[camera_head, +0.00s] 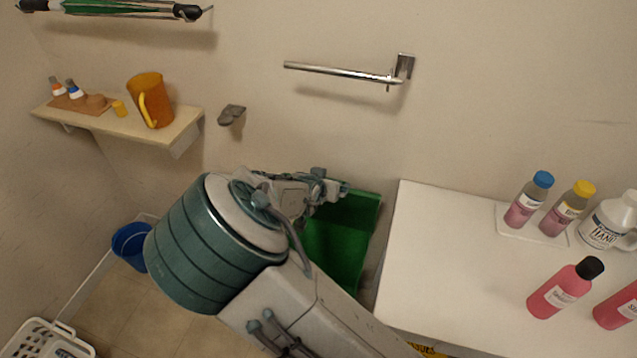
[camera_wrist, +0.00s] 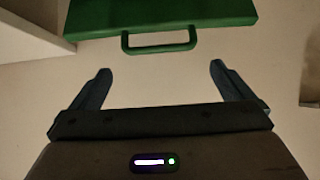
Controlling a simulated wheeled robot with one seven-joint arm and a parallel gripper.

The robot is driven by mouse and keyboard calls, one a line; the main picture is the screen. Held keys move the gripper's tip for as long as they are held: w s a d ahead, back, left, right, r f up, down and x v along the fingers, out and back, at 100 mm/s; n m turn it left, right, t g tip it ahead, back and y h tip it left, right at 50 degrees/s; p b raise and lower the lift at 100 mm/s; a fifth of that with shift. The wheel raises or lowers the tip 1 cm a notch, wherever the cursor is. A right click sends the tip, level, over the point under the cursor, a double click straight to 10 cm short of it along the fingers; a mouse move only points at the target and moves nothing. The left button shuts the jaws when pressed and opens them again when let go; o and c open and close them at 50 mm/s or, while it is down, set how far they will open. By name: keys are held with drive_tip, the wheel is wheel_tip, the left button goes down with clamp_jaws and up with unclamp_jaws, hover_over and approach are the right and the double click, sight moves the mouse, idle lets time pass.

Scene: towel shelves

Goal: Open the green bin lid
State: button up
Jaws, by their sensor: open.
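The green bin (camera_head: 340,245) stands on the floor between my arm and the white table; my arm hides part of it. In the wrist view, a green slab, apparently its lid (camera_wrist: 160,14), spans the top with a green loop handle (camera_wrist: 160,48) on its near edge. I cannot tell from the head view how far the lid is raised. My gripper (camera_wrist: 159,68) is open and empty, its two fingers spread wider than the handle. The handle lies just beyond the fingertips, roughly centred between them and apart from them. In the head view my gripper (camera_head: 335,188) is near the bin's back edge.
The white table (camera_head: 430,260) with several bottles stands close right of the bin. A wall bar (camera_head: 340,72) and a small holder (camera_head: 231,114) are above. A wall shelf (camera_head: 110,122) holds an orange mug (camera_head: 150,98). A blue bucket (camera_head: 130,245) and a white basket (camera_head: 45,340) are left.

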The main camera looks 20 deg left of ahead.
drive_tip(key=p+v, duration=0.1)
drive_tip(key=v, duration=0.4)
drive_tip(key=shift+s, duration=0.15)
idle(0.4)
drive_tip(key=s+d+m+g+y, duration=0.1)
drive_tip(key=s+d+g, duration=0.1)
drive_tip(key=d+g, duration=0.65)
drive_tip(key=s+d+r, duration=0.8)
drive_tip(key=s+d, duration=0.1)
drive_tip(key=d, duration=0.3)
drive_tip(key=s+d+r+n+t+h, duration=0.1)
drive_tip(key=s+d+r, duration=0.7)
drive_tip(key=d, duration=0.4)
drive_tip(key=shift+s+d+r, duration=0.15)
drive_tip(key=shift+s+d, duration=0.2)
drive_tip(key=shift+s, duration=0.15)
